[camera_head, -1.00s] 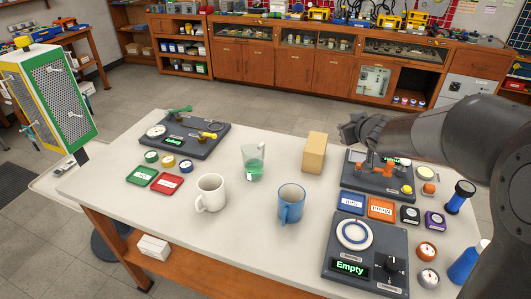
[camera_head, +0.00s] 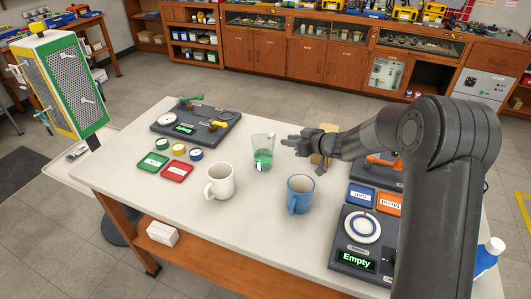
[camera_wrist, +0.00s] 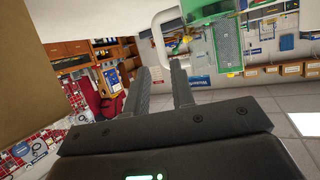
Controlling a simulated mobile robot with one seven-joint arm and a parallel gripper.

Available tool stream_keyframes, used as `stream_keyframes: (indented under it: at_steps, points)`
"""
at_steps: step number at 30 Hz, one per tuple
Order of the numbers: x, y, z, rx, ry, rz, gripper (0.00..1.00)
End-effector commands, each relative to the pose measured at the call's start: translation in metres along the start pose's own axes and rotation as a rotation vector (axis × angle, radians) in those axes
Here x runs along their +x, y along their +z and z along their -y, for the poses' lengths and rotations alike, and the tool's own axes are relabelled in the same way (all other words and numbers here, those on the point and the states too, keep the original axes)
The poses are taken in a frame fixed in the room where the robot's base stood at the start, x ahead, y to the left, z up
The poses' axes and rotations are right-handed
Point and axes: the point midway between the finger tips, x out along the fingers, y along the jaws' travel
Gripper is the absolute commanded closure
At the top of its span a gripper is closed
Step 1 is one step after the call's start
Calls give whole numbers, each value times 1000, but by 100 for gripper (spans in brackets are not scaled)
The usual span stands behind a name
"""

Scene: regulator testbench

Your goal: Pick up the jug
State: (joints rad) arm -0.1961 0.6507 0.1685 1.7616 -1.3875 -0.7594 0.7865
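The jug (camera_head: 262,154) is a clear vessel with green liquid in it. It stands upright on the white table in the head view, behind the white mug and blue mug. My gripper (camera_head: 288,141) is just right of the jug, pointing left at it, apparently apart from it. In the wrist view my gripper's two fingers (camera_wrist: 160,85) are parallel with a gap between them and nothing held. A pale curved outline with green beyond the fingertips there looks like the jug, but it blends with the background.
A white mug (camera_head: 220,181) and a blue mug (camera_head: 300,194) stand in front of the jug. A tan block (camera_head: 323,158) is partly hidden behind my gripper; its face fills the left of the wrist view. A dark test panel (camera_head: 196,125) lies at the back left.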

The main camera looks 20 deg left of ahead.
Motion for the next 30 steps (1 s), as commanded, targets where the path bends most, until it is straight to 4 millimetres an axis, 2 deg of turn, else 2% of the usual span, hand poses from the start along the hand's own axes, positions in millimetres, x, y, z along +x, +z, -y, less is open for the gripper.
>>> stream_keyframes:
  at_steps: [1,8,15,23,30]
  points:
    - [8,1,1,0,-2,1,78]
    - [26,2,2,0,0,1,78]
    - [60,3,3,0,1,1,78]
    - [64,2,3,0,2,0,78]
    - [64,2,3,0,2,0,97]
